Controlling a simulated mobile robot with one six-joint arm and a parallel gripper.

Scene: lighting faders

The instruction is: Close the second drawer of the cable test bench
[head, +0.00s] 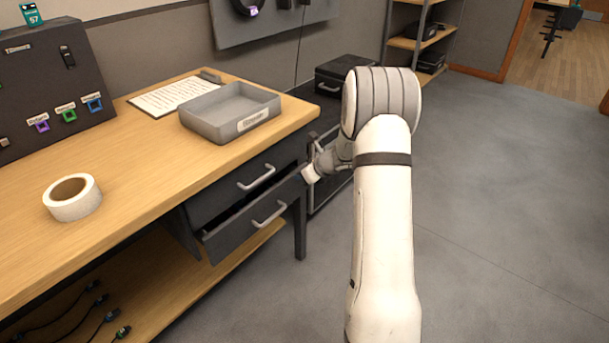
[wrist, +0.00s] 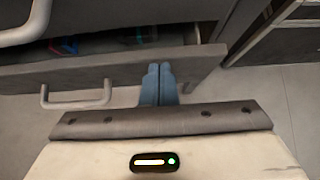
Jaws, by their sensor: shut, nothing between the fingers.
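The cable test bench (head: 150,175) has two dark drawers at its right end. The upper drawer (head: 215,200) looks shut. The second drawer (head: 232,239), below it, stands partly out, with a dark gap above its front. In the wrist view its front (wrist: 100,74) runs across the picture, its handle (wrist: 76,98) is at left, and some small things show inside. My gripper (head: 309,173) is at the right end of that front. In the wrist view its blue fingers (wrist: 158,70) are together, empty, and overlap the drawer front right of the handle; I cannot tell whether they touch it.
A grey tray (head: 205,122), a tape roll (head: 54,206) and a paper sheet (head: 165,97) lie on the bench top. A black case (head: 340,72) and a dark cabinet stand beyond the bench. The floor (head: 500,200) at right is clear.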

